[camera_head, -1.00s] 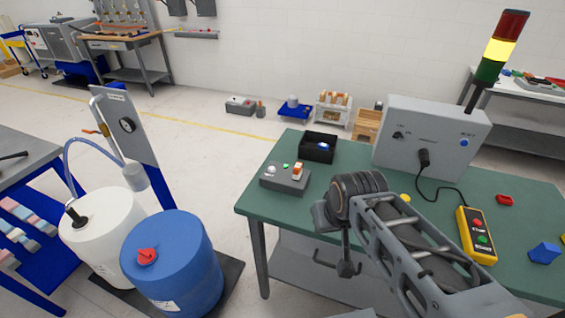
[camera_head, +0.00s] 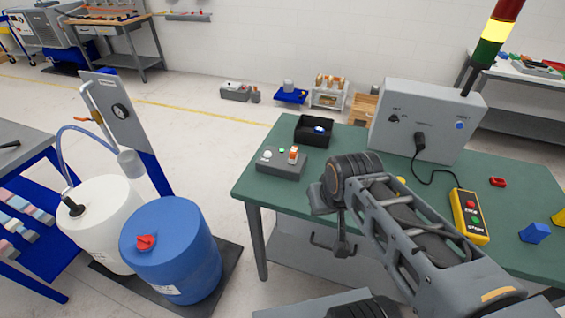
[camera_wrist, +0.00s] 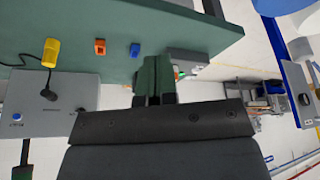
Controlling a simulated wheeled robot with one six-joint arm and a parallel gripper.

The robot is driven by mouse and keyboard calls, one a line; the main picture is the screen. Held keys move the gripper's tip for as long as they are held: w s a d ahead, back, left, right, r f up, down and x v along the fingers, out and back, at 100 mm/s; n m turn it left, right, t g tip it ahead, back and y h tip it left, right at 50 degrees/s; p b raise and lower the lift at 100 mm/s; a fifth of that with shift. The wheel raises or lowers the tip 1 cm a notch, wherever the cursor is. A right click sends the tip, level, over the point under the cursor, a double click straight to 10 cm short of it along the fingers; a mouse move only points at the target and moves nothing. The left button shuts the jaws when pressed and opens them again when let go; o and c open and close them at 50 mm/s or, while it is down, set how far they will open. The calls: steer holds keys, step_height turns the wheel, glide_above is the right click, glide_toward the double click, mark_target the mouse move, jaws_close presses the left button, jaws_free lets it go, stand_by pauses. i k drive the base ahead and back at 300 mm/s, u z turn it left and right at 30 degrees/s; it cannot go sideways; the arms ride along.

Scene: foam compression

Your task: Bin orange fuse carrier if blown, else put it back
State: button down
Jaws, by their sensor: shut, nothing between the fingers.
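An orange fuse carrier (camera_head: 293,153) with a pale top stands on the grey block (camera_head: 281,166) near the left end of the green table. A round white button or lamp and a small green light also show on that block. My gripper (camera_wrist: 158,84) shows in the wrist view with its two fingers together and nothing between them. It is apart from the carrier. A black open bin (camera_head: 313,140) behind the block holds something blue and white.
A grey control box (camera_head: 425,125) carries a light tower glowing yellow. A cabled yellow pendant (camera_head: 469,218), a red piece (camera_head: 497,181) and a blue block (camera_head: 534,232) lie on the right. The wrist view also shows small orange (camera_wrist: 100,47) and blue (camera_wrist: 134,49) pieces on the table.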

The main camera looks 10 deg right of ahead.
mark_target(294, 151)
steer(key=z, duration=0.55)
steer(key=k, duration=1.25)
steer(key=u, duration=0.2)
steer(key=i, duration=0.65)
steer(key=u, duration=0.5)
steer(key=i, duration=1.1)
steer(key=z, duration=0.55)
